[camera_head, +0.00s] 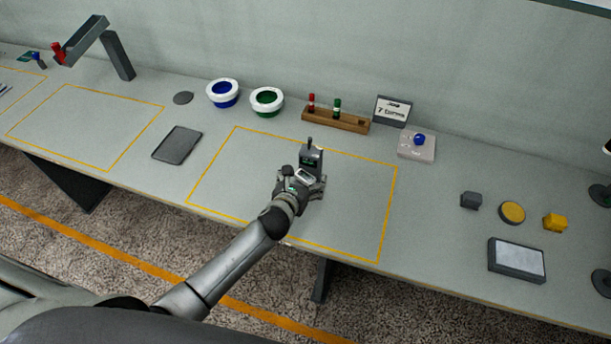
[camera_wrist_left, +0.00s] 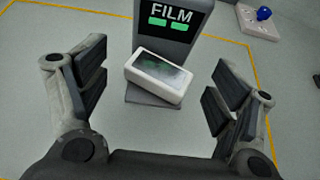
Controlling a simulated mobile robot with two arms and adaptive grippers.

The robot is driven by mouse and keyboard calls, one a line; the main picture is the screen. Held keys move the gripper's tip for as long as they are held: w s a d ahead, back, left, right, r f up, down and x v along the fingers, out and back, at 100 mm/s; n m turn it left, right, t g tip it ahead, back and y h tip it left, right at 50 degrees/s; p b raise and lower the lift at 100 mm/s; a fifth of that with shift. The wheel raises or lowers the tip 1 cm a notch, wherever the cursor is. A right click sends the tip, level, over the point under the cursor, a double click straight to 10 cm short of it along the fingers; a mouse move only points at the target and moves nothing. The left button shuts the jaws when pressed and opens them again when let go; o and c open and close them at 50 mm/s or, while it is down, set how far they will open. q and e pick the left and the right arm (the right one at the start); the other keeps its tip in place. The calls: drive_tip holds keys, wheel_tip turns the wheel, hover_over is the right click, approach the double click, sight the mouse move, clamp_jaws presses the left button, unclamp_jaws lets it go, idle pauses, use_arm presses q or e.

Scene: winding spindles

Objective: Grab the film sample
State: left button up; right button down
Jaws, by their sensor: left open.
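The film sample (camera_wrist_left: 158,75), a small white block with a dark green window on top, rests slightly turned on the foot of a dark grey stand (camera_wrist_left: 172,22) labelled FILM. In the head view the stand (camera_head: 311,156) rises just beyond my left gripper (camera_head: 307,180), which partly covers the sample. In the left wrist view my left gripper (camera_wrist_left: 160,82) is open, with its fingers on either side of the sample and a visible gap on both sides. It holds nothing. My right gripper is not in view.
A yellow outline (camera_head: 213,174) surrounds bare table around the stand. Behind it are a wooden rack (camera_head: 335,121) with red and green pieces, and a white box (camera_head: 416,147) with a blue knob. White-rimmed blue (camera_head: 223,93) and green (camera_head: 266,101) bowls and a dark tray (camera_head: 177,145) lie left.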

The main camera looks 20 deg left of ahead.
use_arm(q)
drive_tip(key=shift+w+f, duration=0.15)
drive_tip(key=shift+w, duration=0.15)
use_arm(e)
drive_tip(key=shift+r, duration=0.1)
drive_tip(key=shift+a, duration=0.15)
use_arm(q)
drive_tip(key=c, duration=0.8)
drive_tip(key=shift+c, duration=0.2)
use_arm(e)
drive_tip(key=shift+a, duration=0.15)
